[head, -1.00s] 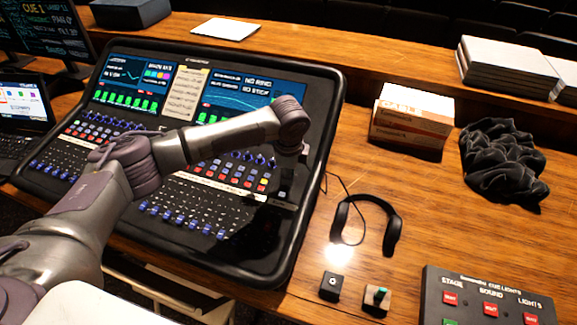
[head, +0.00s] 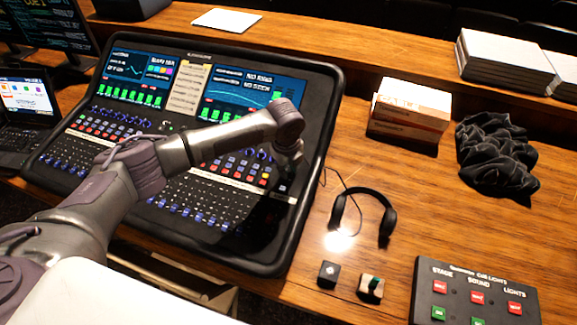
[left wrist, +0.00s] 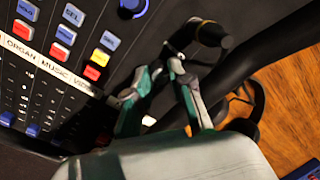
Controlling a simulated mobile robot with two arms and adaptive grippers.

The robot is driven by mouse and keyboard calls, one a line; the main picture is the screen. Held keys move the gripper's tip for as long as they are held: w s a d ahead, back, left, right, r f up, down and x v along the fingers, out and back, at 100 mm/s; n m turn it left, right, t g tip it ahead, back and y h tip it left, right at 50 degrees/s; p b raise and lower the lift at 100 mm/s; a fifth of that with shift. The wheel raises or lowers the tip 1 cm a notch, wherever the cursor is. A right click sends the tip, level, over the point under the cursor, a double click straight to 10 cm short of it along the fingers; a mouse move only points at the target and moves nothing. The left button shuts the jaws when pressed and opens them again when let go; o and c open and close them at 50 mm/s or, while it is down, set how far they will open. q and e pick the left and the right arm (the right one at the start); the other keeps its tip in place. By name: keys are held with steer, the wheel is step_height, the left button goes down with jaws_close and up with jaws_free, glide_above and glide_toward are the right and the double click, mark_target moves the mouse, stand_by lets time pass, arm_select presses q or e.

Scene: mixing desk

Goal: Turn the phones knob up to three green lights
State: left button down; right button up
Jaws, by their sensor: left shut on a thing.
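The mixing desk (head: 338,110) fills the left middle of the head view. My left arm reaches across it, with the left gripper (head: 284,186) low over its right edge. In the left wrist view a dark round knob (left wrist: 212,35) with a pale ring stands by the desk's black rim. The left gripper (left wrist: 190,42) has its teal fingers angled up to this knob and appears shut on it. The fingertips are dark and partly blurred against the panel. I cannot read a phones label or make out any lights beside the knob. My right gripper is not in view.
Headphones (head: 388,222) lie right of the desk. Two small boxes with controls (head: 328,274) (head: 371,288) and a cue-light box (head: 425,290) are at the front. A carton (head: 410,105), black cloth (head: 495,160) and papers (head: 505,65) lie farther back.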

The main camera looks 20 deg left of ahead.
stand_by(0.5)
arm_select(q)
steer(key=c, duration=1)
jaws_free()
steer(key=r, duration=0.4)
steer(key=s+r, duration=0.1)
steer(key=r, duration=0.3)
steer(key=s+r, duration=0.1)
steer(key=r, duration=0.2)
steer(key=shift+r, duration=0.4)
steer(key=shift+f, duration=0.1)
